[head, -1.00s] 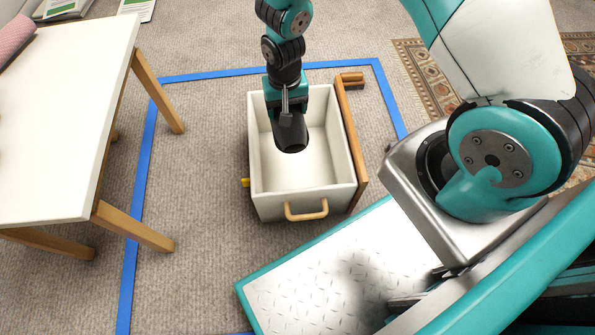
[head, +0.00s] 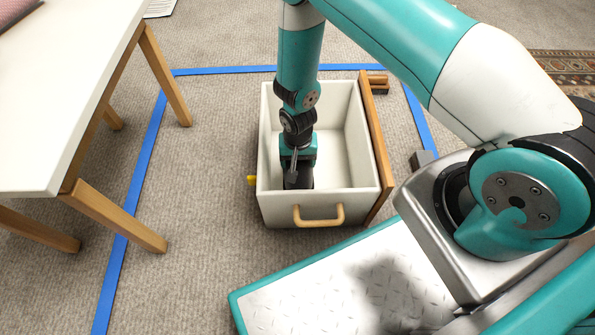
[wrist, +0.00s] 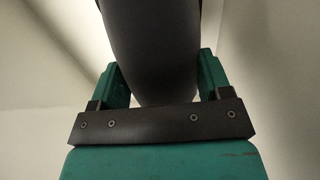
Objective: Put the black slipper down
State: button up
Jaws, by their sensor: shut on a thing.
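The black slipper (head: 299,175) is down inside a white open bin (head: 367,178) with a wooden handle on its front. In the wrist view the slipper (wrist: 152,45) fills the space between the two teal fingers. My gripper (head: 297,160) is shut on it and points down into the bin, nearer the bin's front left. The gripper's fingers also show in the wrist view (wrist: 160,80). The slipper's lower end is hidden behind the bin's front wall, so I cannot tell whether it touches the floor of the bin.
A wooden board (head: 375,140) stands along the bin's right side. A white table (head: 60,100) with wooden legs is at the left. Blue tape (head: 137,215) marks the carpet around the bin. A patterned rug (head: 565,75) lies at the far right.

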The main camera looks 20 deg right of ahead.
jog(key=shift+f+b, duration=1.2)
jog(key=shift+f, duration=0.9)
jog(key=shift+f, duration=0.15)
jog(key=o, duration=1)
